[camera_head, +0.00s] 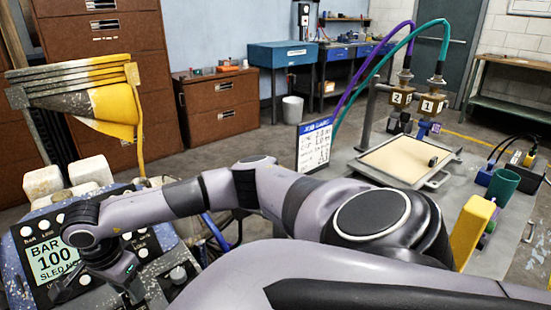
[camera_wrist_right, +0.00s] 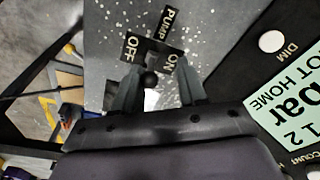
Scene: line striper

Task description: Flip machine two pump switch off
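I cannot tell which position the lever is in. In the head view the right gripper (camera_head: 98,287) hangs over the lower part of the control panel (camera_head: 30,290), just below its lit screen (camera_head: 58,258), and hides the switch. My left gripper is not in view.
Several knobs and buttons surround the screen, with a grey knob (camera_head: 179,274) at right. White containers (camera_head: 43,182) and a yellow hood (camera_head: 115,105) stand behind the panel. A tray (camera_head: 396,160) and numbered valves (camera_head: 432,103) are at right.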

